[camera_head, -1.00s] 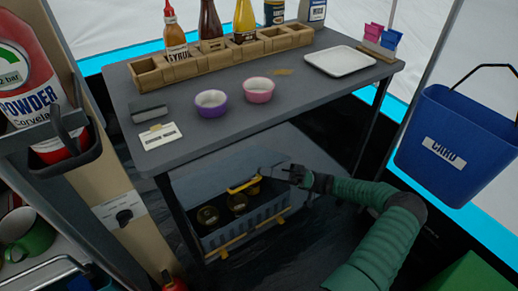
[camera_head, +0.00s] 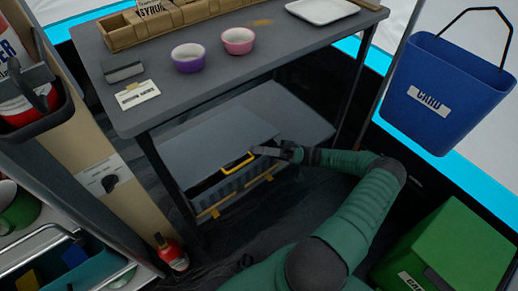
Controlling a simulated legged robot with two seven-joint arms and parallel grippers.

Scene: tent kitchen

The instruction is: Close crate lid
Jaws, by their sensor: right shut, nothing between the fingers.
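The grey crate (camera_head: 243,182) stands on the lower shelf under the table, with yellow latches along its lower front edge. Its grey lid (camera_head: 215,138) is tilted down low over the crate. A dark gap shows between the lid's front edge and the crate's front wall. A yellow handle (camera_head: 237,163) is at the lid's front edge. My right gripper (camera_head: 265,151) is shut and empty, at the lid's front right corner beside the handle. Whether it touches the lid is hard to tell. The inside of the crate is mostly hidden. My left gripper is not in view.
The dark table (camera_head: 290,50) is above the crate, and its front legs (camera_head: 168,180) flank it. A blue bucket (camera_head: 440,110) hangs at right; a green box (camera_head: 450,250) stands lower right. A red bottle (camera_head: 170,253) stands on the floor at left.

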